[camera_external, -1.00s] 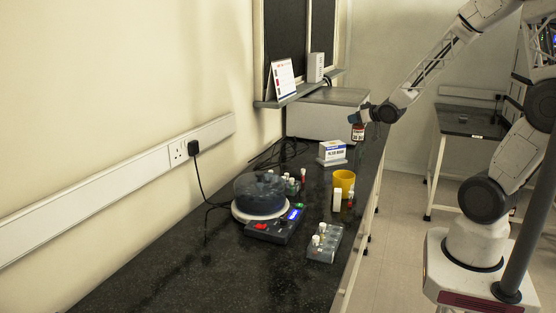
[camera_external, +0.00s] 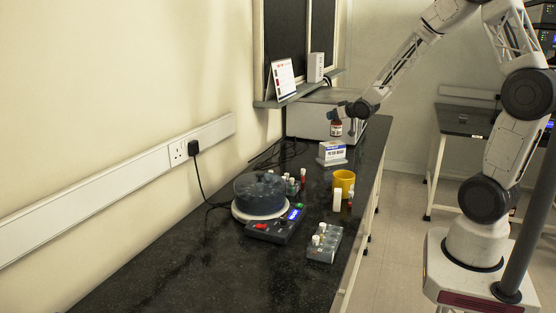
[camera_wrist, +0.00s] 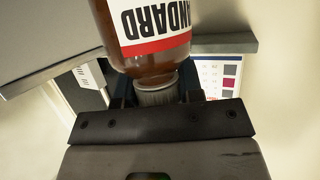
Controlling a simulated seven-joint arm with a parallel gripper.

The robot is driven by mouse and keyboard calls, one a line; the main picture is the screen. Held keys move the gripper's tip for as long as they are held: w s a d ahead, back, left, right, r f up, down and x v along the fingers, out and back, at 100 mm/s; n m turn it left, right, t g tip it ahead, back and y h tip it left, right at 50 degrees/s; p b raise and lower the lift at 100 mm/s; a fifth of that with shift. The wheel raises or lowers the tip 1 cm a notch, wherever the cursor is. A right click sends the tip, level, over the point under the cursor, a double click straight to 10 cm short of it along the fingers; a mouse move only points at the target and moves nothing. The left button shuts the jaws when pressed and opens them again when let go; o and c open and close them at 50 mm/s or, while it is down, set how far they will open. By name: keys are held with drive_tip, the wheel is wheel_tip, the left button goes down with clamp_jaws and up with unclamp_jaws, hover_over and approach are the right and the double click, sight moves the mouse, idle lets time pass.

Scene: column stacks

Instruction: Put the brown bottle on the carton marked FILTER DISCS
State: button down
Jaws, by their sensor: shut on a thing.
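The brown bottle (camera_external: 336,129) has a white label with a red band. My gripper (camera_external: 338,113) is shut on it and holds it upright in the air, above the small white and blue carton. In the wrist view the bottle (camera_wrist: 150,50) fills the top middle, its grey cap (camera_wrist: 157,93) between the fingers of my gripper (camera_wrist: 158,98). The carton (camera_external: 332,150) stands on the dark bench; its print is too small to read surely. A gap shows between the bottle and the carton top.
A yellow cup (camera_external: 344,180), a white bottle (camera_external: 337,200) and red-topped tubes stand nearer on the bench (camera_external: 180,270). A round centrifuge-like device (camera_external: 260,193) and a vial rack (camera_external: 324,243) are in front. A grey box (camera_external: 307,120) stands behind, below a wall shelf (camera_external: 290,98).

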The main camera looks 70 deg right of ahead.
drive_tip(key=shift+w+d, duration=0.4)
drive_tip(key=shift+w, duration=0.25)
drive_tip(key=shift+f, duration=0.1)
drive_tip(key=shift+f, duration=1.75)
drive_tip(key=shift+f, duration=0.1)
drive_tip(key=c, duration=0.8)
unclamp_jaws()
drive_tip(key=shift+o, duration=0.2)
drive_tip(key=shift+v, duration=1.1)
drive_tip(key=v, duration=1)
